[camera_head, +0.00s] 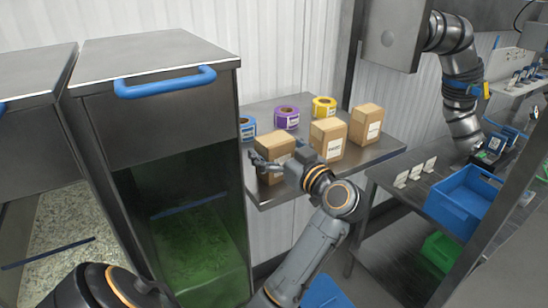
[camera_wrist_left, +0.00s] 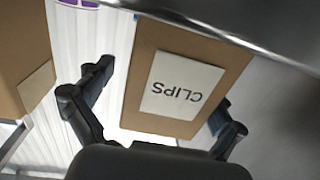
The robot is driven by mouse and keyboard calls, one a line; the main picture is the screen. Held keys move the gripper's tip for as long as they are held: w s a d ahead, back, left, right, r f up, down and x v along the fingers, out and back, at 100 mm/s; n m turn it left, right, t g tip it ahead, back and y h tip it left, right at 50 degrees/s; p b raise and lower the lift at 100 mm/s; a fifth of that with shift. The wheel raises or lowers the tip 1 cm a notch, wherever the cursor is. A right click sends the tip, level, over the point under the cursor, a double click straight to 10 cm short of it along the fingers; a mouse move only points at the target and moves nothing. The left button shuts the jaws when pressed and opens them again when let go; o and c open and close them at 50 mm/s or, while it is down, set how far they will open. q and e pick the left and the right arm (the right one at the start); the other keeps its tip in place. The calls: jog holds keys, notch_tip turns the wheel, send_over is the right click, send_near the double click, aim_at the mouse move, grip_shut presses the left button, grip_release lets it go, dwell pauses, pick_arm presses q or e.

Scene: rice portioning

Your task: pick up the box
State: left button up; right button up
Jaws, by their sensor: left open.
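Three brown cardboard boxes stand in a row on a grey metal shelf (camera_head: 382,152) in the head view: a left box (camera_head: 273,146), a middle box (camera_head: 328,137) and a right box (camera_head: 366,123). My left gripper (camera_head: 277,164) is at the left box and hides part of its front. In the left wrist view the fingers of my left gripper (camera_wrist_left: 162,92) are spread, one on each side of a box (camera_wrist_left: 190,62) with a white label reading "CLIPS", which appears upside down. Whether the fingers touch it I cannot tell. My right gripper is not in view.
Blue (camera_head: 248,127), purple (camera_head: 287,117) and yellow (camera_head: 324,106) label rolls sit behind the boxes. A metal cabinet (camera_head: 150,55) with a blue handle stands left of the shelf. A blue crate (camera_head: 462,199) sits on the right bench. Another box (camera_wrist_left: 22,60) is close by in the wrist view.

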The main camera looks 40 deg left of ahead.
pick_arm(q)
jog(key=shift+s+d+r, duration=0.45)
jog(key=shift+s+d, duration=0.1)
jog(key=shift+c, duration=1.3)
jog(key=c, duration=0.7)
jog(key=shift+w+f, duration=0.1)
jog(key=c, duration=0.4)
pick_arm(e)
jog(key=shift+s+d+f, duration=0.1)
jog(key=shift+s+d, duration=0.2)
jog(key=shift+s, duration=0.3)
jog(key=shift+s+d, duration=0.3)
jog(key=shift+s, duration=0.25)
